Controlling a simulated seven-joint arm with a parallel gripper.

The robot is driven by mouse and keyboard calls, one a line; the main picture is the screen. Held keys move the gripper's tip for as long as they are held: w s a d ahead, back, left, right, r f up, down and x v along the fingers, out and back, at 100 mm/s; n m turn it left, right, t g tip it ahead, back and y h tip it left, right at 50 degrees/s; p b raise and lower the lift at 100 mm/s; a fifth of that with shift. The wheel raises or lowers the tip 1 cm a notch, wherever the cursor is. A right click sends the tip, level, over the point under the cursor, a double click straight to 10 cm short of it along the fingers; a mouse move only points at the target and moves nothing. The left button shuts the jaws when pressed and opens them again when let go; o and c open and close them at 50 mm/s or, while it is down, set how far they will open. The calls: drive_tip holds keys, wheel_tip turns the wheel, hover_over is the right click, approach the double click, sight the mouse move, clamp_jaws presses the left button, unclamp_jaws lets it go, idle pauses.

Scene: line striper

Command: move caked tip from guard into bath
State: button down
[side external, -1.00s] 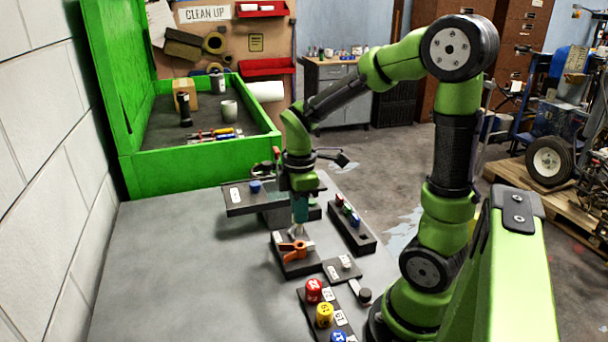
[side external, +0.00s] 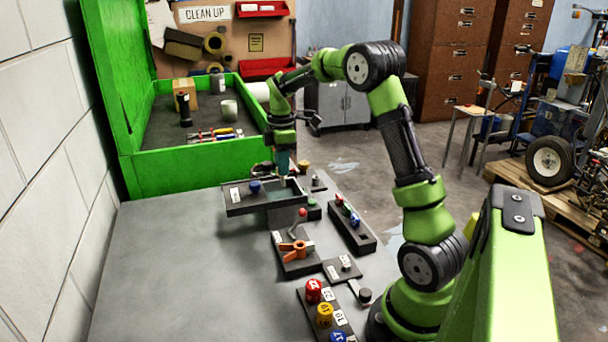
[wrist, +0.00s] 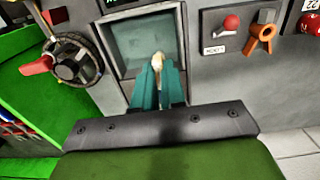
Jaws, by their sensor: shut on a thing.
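My gripper (side external: 283,170) is over the far side of the bath (side external: 300,203), a dark tray with a grey-green recess. In the wrist view the teal fingers (wrist: 159,76) are shut on a small cream tip (wrist: 158,58). The tip shows against the recess of the bath (wrist: 125,42); I cannot tell whether it touches the bottom. The likely guard is a dark block with an orange clamp-like part (side external: 293,249) and a red ball on a lever (side external: 303,212). It lies nearer the camera, apart from my gripper.
A slotted rack (side external: 352,227) with coloured pieces lies to the right. Red, yellow and blue knobs (side external: 324,315) line the front. A red-handled round valve (wrist: 68,66) is beside the bath. The left table is clear.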

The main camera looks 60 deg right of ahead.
sight(283, 182)
drive_tip(key=shift+f, duration=2.8)
drive_tip(key=shift+f, duration=2.05)
drive_tip(key=c, duration=0.8)
unclamp_jaws()
drive_tip(key=shift+a, duration=0.1)
drive_tip(key=shift+r, duration=3.55)
